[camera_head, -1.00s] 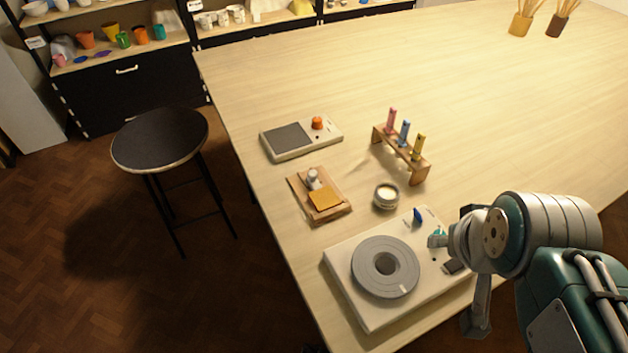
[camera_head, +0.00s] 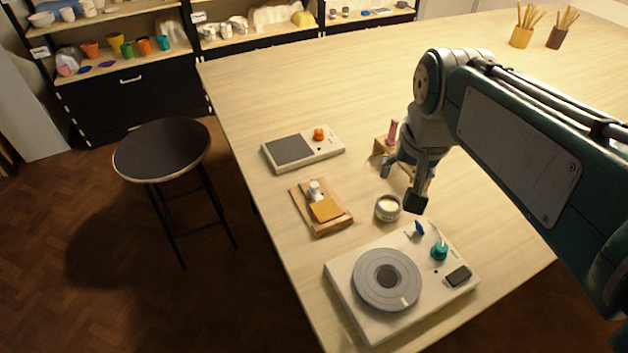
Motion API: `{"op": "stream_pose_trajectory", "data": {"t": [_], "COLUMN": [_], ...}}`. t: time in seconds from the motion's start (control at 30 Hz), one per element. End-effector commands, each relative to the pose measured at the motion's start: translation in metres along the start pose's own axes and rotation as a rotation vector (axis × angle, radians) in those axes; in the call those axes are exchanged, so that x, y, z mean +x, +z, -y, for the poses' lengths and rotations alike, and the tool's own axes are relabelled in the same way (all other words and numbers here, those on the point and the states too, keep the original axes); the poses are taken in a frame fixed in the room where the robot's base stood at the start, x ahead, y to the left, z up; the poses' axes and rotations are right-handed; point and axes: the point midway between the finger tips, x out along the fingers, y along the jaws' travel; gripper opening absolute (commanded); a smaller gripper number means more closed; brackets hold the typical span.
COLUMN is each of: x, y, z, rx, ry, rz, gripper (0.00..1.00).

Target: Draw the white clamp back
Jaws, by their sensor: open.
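A small white upright piece (camera_head: 315,190), which I take to be the white clamp, stands on a wooden board (camera_head: 335,227) beside an orange-yellow block (camera_head: 325,209). It is too small to tell its exact shape or how it is fixed. My gripper (camera_head: 402,188) is open and points down to the right of the board, above the table and near the small rack. No object shows between its fingers. It is well apart from the white piece. My gripper and arm hide most of the rack.
A turntable unit (camera_head: 340,282) with a grey disc, teal knob (camera_head: 439,251) and blue lever (camera_head: 419,229) stands at the front. A cream-filled jar (camera_head: 387,208) is between it and the rack (camera_head: 382,147). A scale-like device (camera_head: 325,156) lies behind the board.

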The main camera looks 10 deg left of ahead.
Motion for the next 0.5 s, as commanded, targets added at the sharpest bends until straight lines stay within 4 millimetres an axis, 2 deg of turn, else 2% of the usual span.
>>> {"op": "stream_pose_trajectory", "data": {"t": [0.2, 0.5], "x": [0.022, 0.066], "y": [-0.038, -0.072], "z": [0.047, 0.118], "rx": [0.031, 0.077], "ry": [0.013, 0.055], "rz": [0.091, 0.202], "gripper": [0.67, 0.67]}}
